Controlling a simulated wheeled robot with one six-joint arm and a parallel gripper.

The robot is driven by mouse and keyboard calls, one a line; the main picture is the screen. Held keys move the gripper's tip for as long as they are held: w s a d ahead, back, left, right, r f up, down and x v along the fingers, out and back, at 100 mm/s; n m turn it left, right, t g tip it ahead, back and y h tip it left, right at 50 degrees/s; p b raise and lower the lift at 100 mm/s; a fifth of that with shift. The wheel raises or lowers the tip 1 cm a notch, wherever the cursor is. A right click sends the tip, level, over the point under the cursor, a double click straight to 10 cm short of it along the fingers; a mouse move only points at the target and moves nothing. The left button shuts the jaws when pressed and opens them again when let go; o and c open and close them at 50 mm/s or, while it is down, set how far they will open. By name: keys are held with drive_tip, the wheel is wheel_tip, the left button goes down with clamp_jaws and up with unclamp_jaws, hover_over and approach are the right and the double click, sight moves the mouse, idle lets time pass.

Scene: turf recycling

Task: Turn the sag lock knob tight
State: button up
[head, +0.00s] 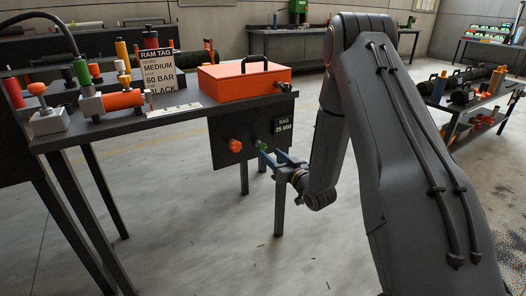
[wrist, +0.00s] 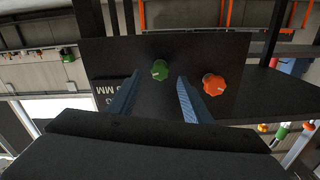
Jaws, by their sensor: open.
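A dark panel (head: 220,153) hangs from the front edge of the workbench, with an orange knob (head: 235,146) and a green knob (head: 262,145) on it. A plate reading SAG 25 MM (head: 284,125) is beside the green knob; no label names which knob is the sag lock. My gripper (head: 268,155) is open in front of the panel, close to the green knob. In the wrist view the green knob (wrist: 160,69) appears between and just beyond the fingertips, with no visible contact. The orange knob (wrist: 213,84) is outside the right finger.
The bench top (head: 170,121) holds an orange case (head: 240,82), a RAM TAG sign (head: 158,70) and an orange cylinder (head: 122,99). A cart (head: 460,108) with cylinders stands at the right. The floor in front of the bench is clear.

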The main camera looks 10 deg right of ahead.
sight(264, 148)
drive_tip(key=x, duration=0.6)
drive_tip(key=shift+w, duration=0.1)
drive_tip(key=c, duration=1.1)
